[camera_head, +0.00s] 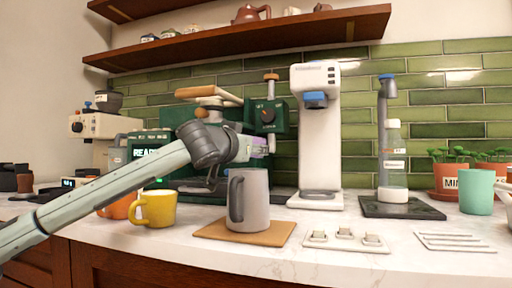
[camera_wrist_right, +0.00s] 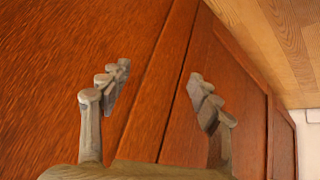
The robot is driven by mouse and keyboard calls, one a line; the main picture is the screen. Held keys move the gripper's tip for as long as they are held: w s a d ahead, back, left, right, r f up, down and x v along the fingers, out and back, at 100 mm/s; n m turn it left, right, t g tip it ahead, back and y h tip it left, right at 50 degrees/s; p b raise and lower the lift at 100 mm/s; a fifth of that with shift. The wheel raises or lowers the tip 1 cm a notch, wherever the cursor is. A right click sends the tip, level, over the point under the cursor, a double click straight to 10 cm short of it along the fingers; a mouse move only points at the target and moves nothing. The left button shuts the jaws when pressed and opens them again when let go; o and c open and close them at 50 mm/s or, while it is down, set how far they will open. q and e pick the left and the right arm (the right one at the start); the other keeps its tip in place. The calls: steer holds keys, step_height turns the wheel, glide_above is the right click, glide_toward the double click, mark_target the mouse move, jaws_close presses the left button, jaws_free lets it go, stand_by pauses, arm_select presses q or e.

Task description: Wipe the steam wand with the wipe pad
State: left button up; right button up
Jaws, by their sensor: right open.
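The dark green espresso machine (camera_head: 268,116) stands at the back of the counter in the head view. My left arm crosses in front of it, and my left gripper (camera_head: 268,146) is at its front, above and behind a grey pitcher (camera_head: 254,200). A small purple patch shows at the left gripper; I cannot tell what it is, or whether the fingers are open or shut. I cannot make out the steam wand or the wipe pad clearly. My right gripper (camera_wrist_right: 159,73) is open and empty in the right wrist view, in front of the wooden cabinet fronts (camera_wrist_right: 60,60).
The pitcher stands on a tan mat (camera_head: 212,230). A yellow mug (camera_head: 158,209) and an orange cup (camera_head: 118,211) stand left. Right are a white grinder (camera_head: 318,150), a switch plate (camera_head: 345,240), a slotted white plate (camera_head: 455,242) and a teal cup (camera_head: 477,192). A shelf (camera_head: 240,38) hangs above.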

arm_select(q)
steer(key=shift+p+x, duration=1.15)
steer(key=shift+x, duration=1.8)
steer(key=shift+p+x, duration=0.5)
steer(key=shift+x, duration=0.5)
steer(key=shift+d+f, duration=0.1)
